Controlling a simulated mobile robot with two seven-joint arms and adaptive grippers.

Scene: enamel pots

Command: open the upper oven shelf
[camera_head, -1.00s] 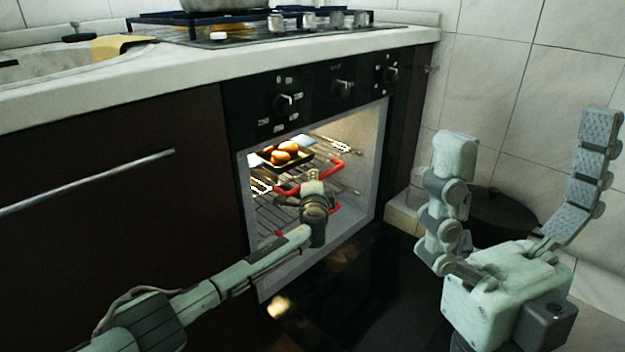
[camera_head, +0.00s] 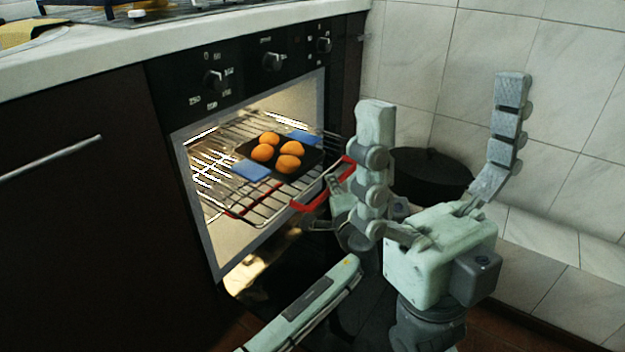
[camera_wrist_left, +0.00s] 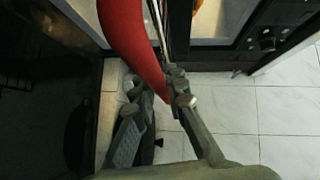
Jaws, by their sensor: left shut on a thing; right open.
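The upper oven shelf (camera_head: 215,182) is a wire rack with a red front handle (camera_head: 310,204). It sticks out through the front of the lit oven (camera_head: 258,88), whose door is folded down. A dark tray (camera_head: 312,158) with several orange-brown buns (camera_head: 290,164) and blue end grips sits on the rack. My left gripper (camera_head: 337,200) is at the red handle, partly hidden behind my right gripper. The left wrist view shows the left fingers (camera_wrist_left: 155,102) shut around the red handle (camera_wrist_left: 133,35). My right gripper (camera_head: 443,95) is open and empty, fingers pointing up, right of the shelf.
A dark lidded pot (camera_head: 430,172) stands by the tiled wall behind my right gripper. The countertop (camera_head: 190,42) with the hob is above the oven. A dark cabinet (camera_head: 75,215) with a bar handle is at left. Another red bar (camera_head: 240,214) shows below the rack.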

